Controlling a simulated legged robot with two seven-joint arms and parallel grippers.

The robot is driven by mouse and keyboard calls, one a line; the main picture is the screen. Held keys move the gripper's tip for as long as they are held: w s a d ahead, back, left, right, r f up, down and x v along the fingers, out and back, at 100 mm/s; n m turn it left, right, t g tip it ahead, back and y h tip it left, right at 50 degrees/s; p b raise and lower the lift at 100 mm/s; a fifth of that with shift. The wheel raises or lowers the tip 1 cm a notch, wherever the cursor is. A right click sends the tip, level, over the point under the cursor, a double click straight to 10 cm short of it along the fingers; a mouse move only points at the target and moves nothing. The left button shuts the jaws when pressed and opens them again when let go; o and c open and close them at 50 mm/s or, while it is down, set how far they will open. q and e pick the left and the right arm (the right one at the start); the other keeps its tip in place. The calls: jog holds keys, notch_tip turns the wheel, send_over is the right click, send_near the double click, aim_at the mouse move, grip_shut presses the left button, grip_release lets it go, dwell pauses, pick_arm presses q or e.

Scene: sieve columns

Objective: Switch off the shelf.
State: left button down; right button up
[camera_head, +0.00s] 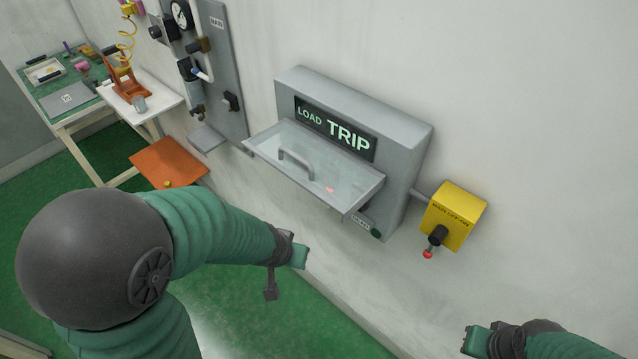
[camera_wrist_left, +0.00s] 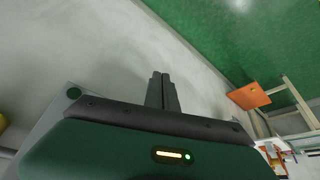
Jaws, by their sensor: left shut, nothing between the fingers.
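A grey wall box (camera_head: 405,150) carries a dark display (camera_head: 335,129) with "LOAD" and a brighter "TRIP" lit. A clear panel with a grey handle (camera_head: 296,163) juts out from its front; a small red spot shows through it. A yellow switch box (camera_head: 462,205), lettered "MAIN OFF-ON", is on the wall to the right. Its black lever with a red knob (camera_head: 428,254) points down. My left gripper (camera_head: 301,257) is below the clear panel, apart from it; in the left wrist view its fingers (camera_wrist_left: 161,78) are together and empty. My right gripper (camera_head: 472,340) is low right, below the yellow box; its jaws are unclear.
A grey panel with gauge and valves (camera_head: 215,70) hangs on the wall to the left. An orange board (camera_head: 168,163) and a cluttered workbench (camera_head: 66,98) are farther left. The green floor (camera_head: 270,320) and the wall on the right are clear.

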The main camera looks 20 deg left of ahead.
pick_arm(q)
jog(key=w+a+f+n+t+h+b, duration=0.1)
jog(key=w+a+n+t+h+b, duration=0.15)
jog(key=w+a+n+t, duration=0.45)
jog(key=s+d+r+n+t+h, duration=0.1)
jog(key=s+r+n+t+h, duration=0.3)
jog(key=r+n+t, duration=0.1)
notch_tip(320, 180, up, 2)
jog(key=shift+d+n+t, duration=0.4)
jog(key=shift+t, duration=0.5)
jog(key=shift+w, duration=0.1)
jog(key=b+x, duration=0.6)
jog(key=x, duration=0.8)
